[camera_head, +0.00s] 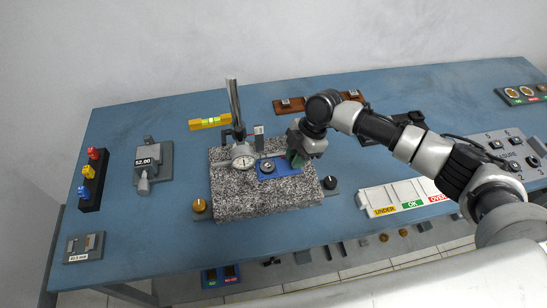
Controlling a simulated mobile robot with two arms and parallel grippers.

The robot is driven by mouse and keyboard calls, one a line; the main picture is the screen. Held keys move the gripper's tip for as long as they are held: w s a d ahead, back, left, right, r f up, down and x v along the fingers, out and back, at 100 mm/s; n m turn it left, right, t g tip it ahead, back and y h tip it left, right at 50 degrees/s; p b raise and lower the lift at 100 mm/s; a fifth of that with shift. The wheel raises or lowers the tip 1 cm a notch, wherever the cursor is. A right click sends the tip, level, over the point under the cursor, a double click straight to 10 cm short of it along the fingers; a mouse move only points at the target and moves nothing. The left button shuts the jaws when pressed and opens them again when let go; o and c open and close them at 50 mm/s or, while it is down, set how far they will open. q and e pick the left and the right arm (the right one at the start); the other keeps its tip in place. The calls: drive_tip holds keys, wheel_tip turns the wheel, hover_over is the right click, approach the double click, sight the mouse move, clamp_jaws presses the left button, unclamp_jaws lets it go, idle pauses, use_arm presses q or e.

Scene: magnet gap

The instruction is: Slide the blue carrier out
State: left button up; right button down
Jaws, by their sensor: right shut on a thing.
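The blue carrier (284,170) is a flat blue plate lying on the speckled granite block (245,203) in the middle of the table. A round dark part (267,167) sits on its left half, close to the dial gauge (243,162) on its upright metal post. My right gripper (296,160) reaches down from the right and is shut at the carrier's right end, where the fingers hide what they hold. A green patch shows at the fingers. My left gripper is not in view.
A white sorting tray (402,193) marked UNDER, OK and OVER lies to the right. Knobs stand beside the block, a brass one (199,205) left and a black one (330,182) right. A grey device reading 52.00 (148,160) is at left. The blue table front is mostly clear.

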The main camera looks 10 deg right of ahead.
drive_tip(key=d, duration=0.3)
drive_tip(key=shift+w+d, duration=0.1)
drive_tip(key=shift+d, duration=0.1)
drive_tip(key=c, duration=1.3)
unclamp_jaws()
drive_tip(key=o, duration=0.3)
drive_tip(key=shift+d, duration=0.15)
drive_tip(key=shift+r, duration=0.1)
drive_tip(key=shift+r, duration=0.25)
drive_tip(key=b+v, duration=0.2)
drive_tip(key=v, duration=0.8)
drive_tip(key=shift+w+d, duration=0.1)
drive_tip(key=shift+d, duration=0.05)
